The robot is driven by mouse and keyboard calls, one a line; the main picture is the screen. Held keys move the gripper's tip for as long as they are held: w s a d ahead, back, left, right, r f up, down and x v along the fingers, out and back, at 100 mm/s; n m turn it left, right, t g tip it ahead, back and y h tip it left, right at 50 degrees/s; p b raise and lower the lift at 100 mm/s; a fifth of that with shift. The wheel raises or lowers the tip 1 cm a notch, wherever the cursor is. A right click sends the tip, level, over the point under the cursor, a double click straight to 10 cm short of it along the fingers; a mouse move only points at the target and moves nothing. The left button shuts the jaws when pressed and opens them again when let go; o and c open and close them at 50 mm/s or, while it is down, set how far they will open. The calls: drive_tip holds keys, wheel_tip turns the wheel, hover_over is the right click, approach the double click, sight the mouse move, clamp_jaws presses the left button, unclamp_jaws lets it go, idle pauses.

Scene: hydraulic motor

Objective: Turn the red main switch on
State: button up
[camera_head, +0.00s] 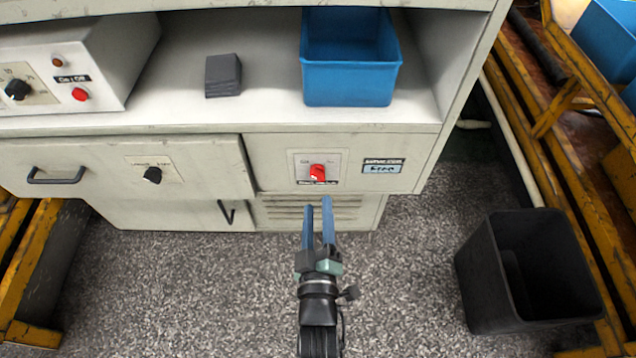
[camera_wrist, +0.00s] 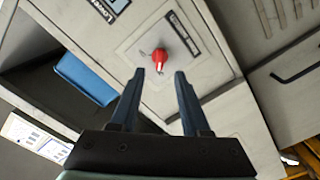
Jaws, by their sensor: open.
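The red main switch (camera_head: 317,172) is a small red rotary knob on a light plate on the front of the grey cabinet. It also shows in the wrist view (camera_wrist: 161,60), just beyond my fingertips. Whether it is on or off is too small to tell. My gripper (camera_head: 318,204) has two blue fingers, open and empty. In the head view it is in front of and just below the switch. In the wrist view the gripper (camera_wrist: 158,76) has its fingertips on either side of the knob's near end, seemingly short of it.
A black knob (camera_head: 152,175) and a drawer handle (camera_head: 57,177) are left of the switch. A label display (camera_head: 383,167) is right of it. A blue bin (camera_head: 350,84) and a dark block (camera_head: 223,76) sit on the shelf. A black bin (camera_head: 484,282) stands on the floor at right.

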sight(318, 179)
drive_tip(key=w+b, duration=0.2)
drive_tip(key=w, duration=0.5)
drive_tip(key=shift+w, duration=0.2)
drive_tip(key=shift+c, duration=0.2)
clamp_jaws()
